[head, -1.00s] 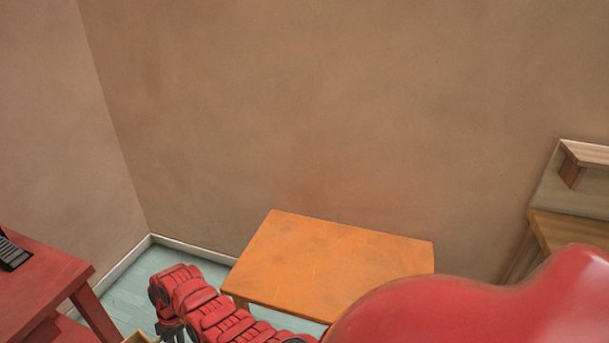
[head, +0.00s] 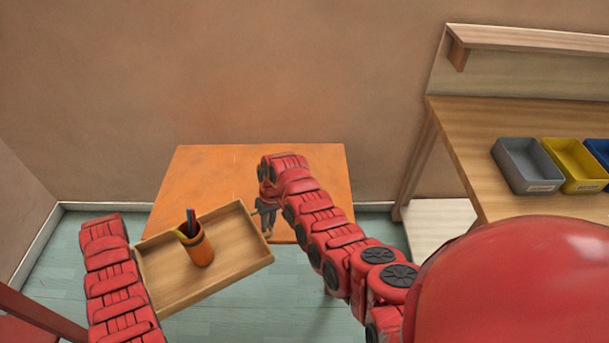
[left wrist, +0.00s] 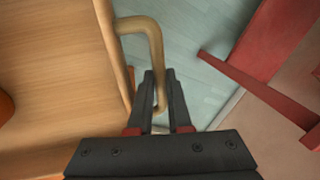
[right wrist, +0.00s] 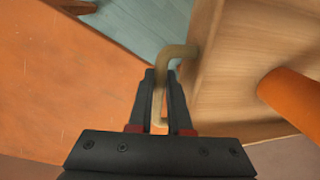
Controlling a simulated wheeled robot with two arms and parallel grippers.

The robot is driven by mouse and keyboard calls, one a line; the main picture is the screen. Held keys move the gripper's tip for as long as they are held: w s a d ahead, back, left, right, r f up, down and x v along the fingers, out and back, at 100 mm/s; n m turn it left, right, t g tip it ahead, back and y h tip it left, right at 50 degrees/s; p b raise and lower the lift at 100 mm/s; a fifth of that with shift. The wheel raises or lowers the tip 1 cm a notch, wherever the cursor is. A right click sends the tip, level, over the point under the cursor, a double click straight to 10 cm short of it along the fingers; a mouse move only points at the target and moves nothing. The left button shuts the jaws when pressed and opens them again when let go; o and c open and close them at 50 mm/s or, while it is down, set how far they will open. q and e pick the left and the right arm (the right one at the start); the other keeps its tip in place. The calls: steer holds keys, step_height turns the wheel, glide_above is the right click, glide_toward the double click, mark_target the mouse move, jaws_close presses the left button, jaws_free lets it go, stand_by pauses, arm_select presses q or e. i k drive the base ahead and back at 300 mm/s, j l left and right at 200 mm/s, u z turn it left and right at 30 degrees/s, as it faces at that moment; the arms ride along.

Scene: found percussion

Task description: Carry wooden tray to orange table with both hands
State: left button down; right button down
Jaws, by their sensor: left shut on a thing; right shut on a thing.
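The wooden tray (head: 236,238) is held in the air in front of the orange table (head: 205,178), slightly tilted in the head view. An orange cup (head: 201,252) with pens stands on it. My right gripper (head: 265,210) is shut on the tray's right handle, which also shows between its fingers in the right wrist view (right wrist: 161,90). My left gripper (left wrist: 160,95) is shut on the other handle (left wrist: 150,35) in the left wrist view. In the head view my left arm hides that gripper. The visible orange tabletop is bare; my right arm covers part of it.
A wooden workbench (head: 470,125) with grey (head: 525,165), yellow (head: 575,165) and blue bins stands at the right. A red table (head: 35,315) is at the lower left. A wall stands behind the orange table. Some floor (head: 270,315) is clear.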

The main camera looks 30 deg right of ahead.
mark_target(253, 185)
steer(key=i+z, duration=0.15)
steer(key=z, duration=0.2)
steer(key=i+j+z, duration=0.15)
steer(key=z, duration=0.2)
steer(key=i+j+z, duration=0.15)
steer(key=z, duration=0.2)
steer(key=i+j, duration=0.55)
steer(key=j, duration=0.25)
